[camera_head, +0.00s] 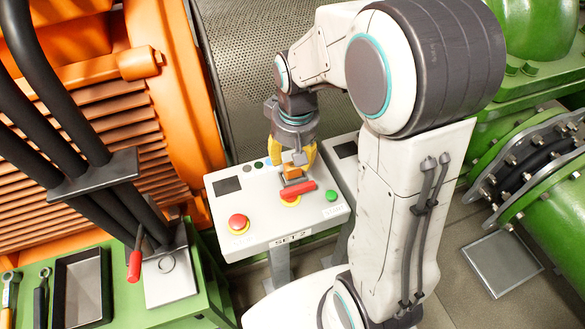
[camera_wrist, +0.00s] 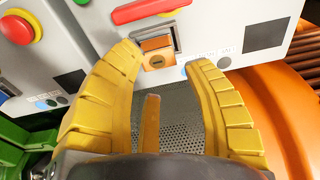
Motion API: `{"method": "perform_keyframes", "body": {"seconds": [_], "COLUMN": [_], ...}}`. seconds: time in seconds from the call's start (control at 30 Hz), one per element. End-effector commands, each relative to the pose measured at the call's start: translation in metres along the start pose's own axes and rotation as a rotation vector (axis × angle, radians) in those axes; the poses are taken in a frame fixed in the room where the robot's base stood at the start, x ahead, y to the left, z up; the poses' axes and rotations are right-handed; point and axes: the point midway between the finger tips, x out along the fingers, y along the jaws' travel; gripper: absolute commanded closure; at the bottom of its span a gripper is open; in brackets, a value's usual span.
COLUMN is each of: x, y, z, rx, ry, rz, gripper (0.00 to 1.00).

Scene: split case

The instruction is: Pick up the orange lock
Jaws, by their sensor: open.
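The orange lock (camera_wrist: 157,46) is a small block with a dark slot on its face. In the wrist view it sits at a grey metal bracket on the control panel, just by the red handle (camera_wrist: 150,10). In the head view the lock (camera_head: 291,171) shows partly, under my gripper (camera_head: 292,159). My gripper is open, its yellow fingers spread. In the wrist view the fingertips of my gripper (camera_wrist: 163,60) are on either side of the lock, with gaps. I cannot tell exactly how far the tips are from the panel.
The panel (camera_head: 262,228) carries a red button (camera_head: 238,223) and a green button (camera_head: 332,195). A second panel (camera_head: 344,150) stands close behind. An orange machine (camera_head: 140,110) is at left, and a green bench (camera_head: 112,262) with a tray (camera_head: 80,287) at lower left.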

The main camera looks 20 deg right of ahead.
Motion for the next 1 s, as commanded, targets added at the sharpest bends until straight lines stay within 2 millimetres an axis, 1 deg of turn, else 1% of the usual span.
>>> {"method": "perform_keyframes", "body": {"seconds": [0.3, 0.4, 0.53, 0.8, 1.0], "x": [0.036, 0.043, 0.048, 0.048, 0.048], "y": [0.002, 0.001, 0.001, 0.001, 0.001], "z": [0.003, 0.003, 0.002, 0.002, 0.002], "rx": [0.000, 0.000, 0.000, 0.000, 0.000], "ry": [-0.004, -0.003, -0.001, 0.000, 0.000], "rz": [0.001, 0.001, 0.000, 0.000, 0.000], "gripper": [0.54, 0.54, 0.54, 0.54, 0.72]}}
